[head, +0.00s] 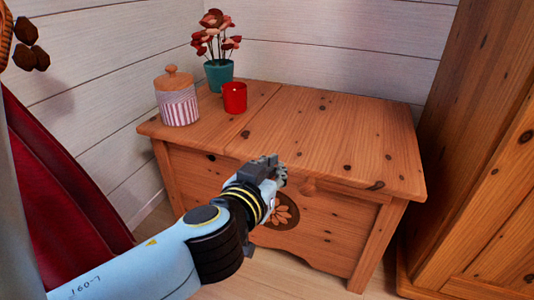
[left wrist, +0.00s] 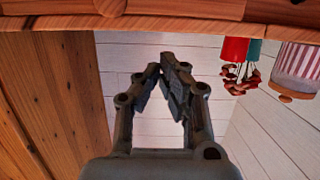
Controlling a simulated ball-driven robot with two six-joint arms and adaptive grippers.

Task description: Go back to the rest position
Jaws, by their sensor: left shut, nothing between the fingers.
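That view is upside down, with the chest's edge (left wrist: 200,25) across the top. I cannot tell the exact gap between gripper and chest. My right gripper is in neither view.
On the chest stand a striped jar (head: 178,104) with a wooden lid, a red cup (head: 234,97) and a teal flower pot (head: 218,74). A wooden wardrobe (head: 480,150) is close on the right. Dark red fabric (head: 60,180) hangs at the left. The chest top's right half is bare.

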